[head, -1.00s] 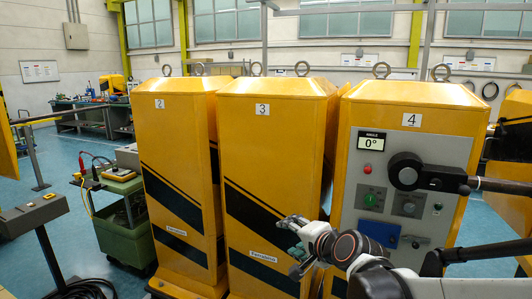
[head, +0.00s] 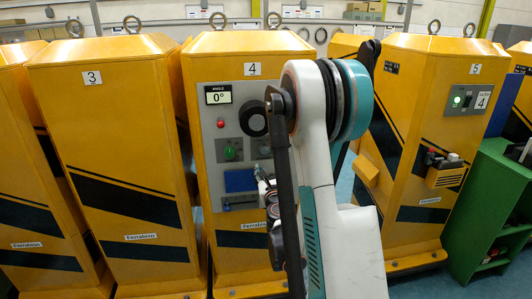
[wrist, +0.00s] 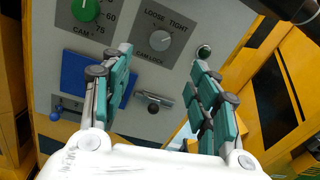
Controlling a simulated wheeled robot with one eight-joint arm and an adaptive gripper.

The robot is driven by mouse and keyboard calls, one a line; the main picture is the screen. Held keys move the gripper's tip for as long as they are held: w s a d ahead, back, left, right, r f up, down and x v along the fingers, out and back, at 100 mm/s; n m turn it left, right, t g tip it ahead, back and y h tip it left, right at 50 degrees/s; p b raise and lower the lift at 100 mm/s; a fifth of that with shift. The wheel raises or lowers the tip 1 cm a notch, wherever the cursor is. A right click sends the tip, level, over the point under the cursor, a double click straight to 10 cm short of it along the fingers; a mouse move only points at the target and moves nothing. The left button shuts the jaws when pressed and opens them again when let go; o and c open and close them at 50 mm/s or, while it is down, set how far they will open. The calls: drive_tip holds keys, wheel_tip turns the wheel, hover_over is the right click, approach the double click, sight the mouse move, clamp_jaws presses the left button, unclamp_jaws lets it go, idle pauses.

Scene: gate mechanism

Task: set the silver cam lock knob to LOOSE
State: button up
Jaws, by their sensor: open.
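The silver cam lock knob (wrist: 160,39) is on the grey panel of cabinet 4, below the words LOOSE and TIGHT. Its pointer seems turned toward the TIGHT side, but this is hard to tell. In the head view my arm partly hides the panel around the knob. My gripper (wrist: 162,60) is open and empty, its teal-padded fingers spread left and right. The knob appears between and just beyond the fingertips in the wrist view, with no contact visible. In the head view my gripper is mostly hidden behind my arm.
A green cam knob (wrist: 85,10) is left of the silver knob. A blue plate (wrist: 88,78), a small blue lever (wrist: 58,112) and a black-knobbed latch (wrist: 153,106) lie below. A black round part (head: 253,118) juts from the panel. Cabinet 5 (head: 430,120) stands right.

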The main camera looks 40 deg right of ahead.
sight(265, 151)
drive_tip(key=b+x, duration=0.2)
drive_tip(key=x, duration=1.1)
drive_tip(key=shift+w+d+b, duration=0.1)
drive_tip(key=shift+w+b, duration=0.2)
drive_tip(key=shift+c, duration=0.6)
drive_tip(key=c, duration=1)
